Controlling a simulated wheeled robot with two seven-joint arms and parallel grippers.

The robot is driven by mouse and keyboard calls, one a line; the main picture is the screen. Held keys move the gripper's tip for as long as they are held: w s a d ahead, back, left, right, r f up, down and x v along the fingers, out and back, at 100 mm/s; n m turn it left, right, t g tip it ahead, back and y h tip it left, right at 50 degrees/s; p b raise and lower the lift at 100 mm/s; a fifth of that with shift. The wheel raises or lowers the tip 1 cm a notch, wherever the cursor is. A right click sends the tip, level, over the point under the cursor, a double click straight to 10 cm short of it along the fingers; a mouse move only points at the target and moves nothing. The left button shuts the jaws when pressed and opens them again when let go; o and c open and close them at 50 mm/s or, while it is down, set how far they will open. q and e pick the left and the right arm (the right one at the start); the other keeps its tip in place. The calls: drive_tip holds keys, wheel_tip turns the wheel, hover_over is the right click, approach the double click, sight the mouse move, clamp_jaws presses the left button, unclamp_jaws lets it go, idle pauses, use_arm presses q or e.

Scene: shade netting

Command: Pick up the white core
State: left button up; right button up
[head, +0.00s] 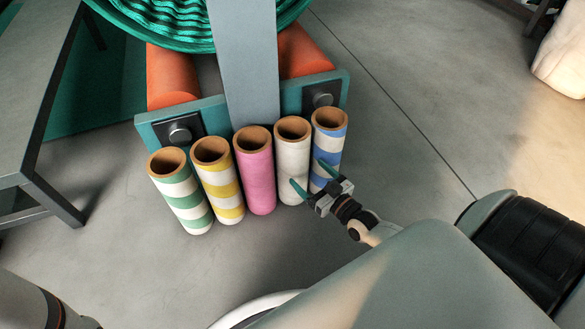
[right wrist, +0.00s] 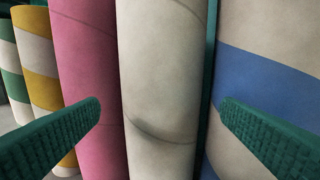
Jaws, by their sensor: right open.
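The white core (head: 293,160) is a plain cream tube with a brown open top, standing upright in a row of cores in the head view. It fills the middle of the right wrist view (right wrist: 163,80). My right gripper (head: 310,178) is open at the lower part of the white core, with green fingers. In the right wrist view its left finger (right wrist: 55,138) is in front of the pink core and its right finger (right wrist: 262,135) is in front of the blue-striped core. The white core lies ahead between them. My left gripper is not in view.
The pink core (head: 257,175) stands left of the white core and the blue-striped core (head: 328,150) right, both close beside it. Yellow-striped (head: 221,185) and green-striped (head: 181,195) cores stand further left. A teal frame with orange rollers (head: 172,78) and green netting (head: 170,20) is behind. Floor is clear at right.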

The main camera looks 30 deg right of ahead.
sight(303, 168)
drive_tip(key=shift+w+f, duration=0.1)
drive_tip(key=shift+w, duration=0.25)
drive_tip(key=w+b, duration=0.4)
drive_tip(key=shift+w+a+f, duration=0.15)
drive_tip(key=shift+a+f, duration=0.05)
drive_tip(key=shift+f, duration=0.1)
drive_tip(key=shift+w+r+b, duration=0.15)
drive_tip(key=shift+w+b, duration=0.15)
drive_tip(key=shift+w, duration=0.2)
drive_tip(key=c, duration=1.1)
drive_tip(key=shift+o, duration=0.2)
drive_tip(key=shift+r, duration=0.15)
